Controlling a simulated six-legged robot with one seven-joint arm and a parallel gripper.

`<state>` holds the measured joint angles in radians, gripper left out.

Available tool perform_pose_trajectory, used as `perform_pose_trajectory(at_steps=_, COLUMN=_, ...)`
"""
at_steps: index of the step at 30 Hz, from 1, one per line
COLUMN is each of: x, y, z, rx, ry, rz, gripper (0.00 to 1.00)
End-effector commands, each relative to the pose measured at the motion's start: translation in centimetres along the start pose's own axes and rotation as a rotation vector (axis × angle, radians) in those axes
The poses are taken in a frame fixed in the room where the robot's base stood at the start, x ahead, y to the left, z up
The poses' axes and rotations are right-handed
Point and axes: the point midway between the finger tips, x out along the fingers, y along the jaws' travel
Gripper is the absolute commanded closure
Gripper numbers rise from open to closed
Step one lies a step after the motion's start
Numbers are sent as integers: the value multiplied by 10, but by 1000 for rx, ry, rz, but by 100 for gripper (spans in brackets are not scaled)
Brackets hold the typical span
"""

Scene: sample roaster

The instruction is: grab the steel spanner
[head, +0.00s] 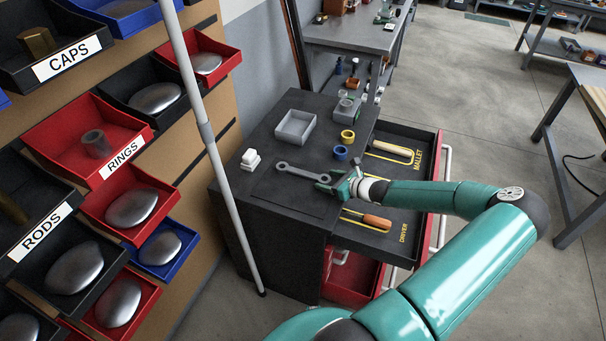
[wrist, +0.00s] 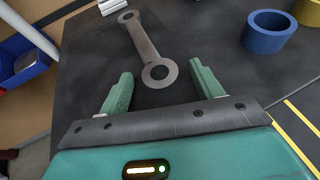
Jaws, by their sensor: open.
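The steel spanner (head: 305,173) lies flat on the dark cabinet top, with a ring at each end. In the wrist view the spanner (wrist: 143,42) runs from the upper left to its near ring, which lies just ahead of and between my fingertips. My gripper (head: 335,182) is open and empty at the right end of the spanner in the head view. In the wrist view my gripper's two green fingers (wrist: 160,79) stand apart on either side of the near ring. I cannot tell how high the fingers are above the top.
A grey tray (head: 296,127), white blocks (head: 251,159), a blue ring (head: 341,152) and a yellow ring (head: 348,135) stand on the cabinet top. An open drawer holds a mallet (head: 391,150) and a driver (head: 368,219). A pale pole (head: 216,150) stands at the left, before bins.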

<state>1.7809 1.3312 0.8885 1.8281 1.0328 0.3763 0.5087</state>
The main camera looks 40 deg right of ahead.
Motion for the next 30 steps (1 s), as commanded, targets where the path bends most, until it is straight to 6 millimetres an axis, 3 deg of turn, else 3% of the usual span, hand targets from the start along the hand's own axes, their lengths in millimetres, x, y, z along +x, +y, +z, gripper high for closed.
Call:
perform_pose_trajectory(at_steps=5, x=0, y=0, z=0, rx=-1, ry=0, rz=0, gripper=35)
perform_pose_trajectory(at_steps=14, x=0, y=0, z=0, rx=-1, ry=0, rz=0, gripper=92)
perform_pose_trajectory(at_steps=24, x=-1, y=0, z=4, rx=-1, ry=-2, rz=0, gripper=92)
perform_pose_trajectory(at_steps=30, x=-8, y=0, z=20, rx=-4, ry=-2, rz=0, gripper=92)
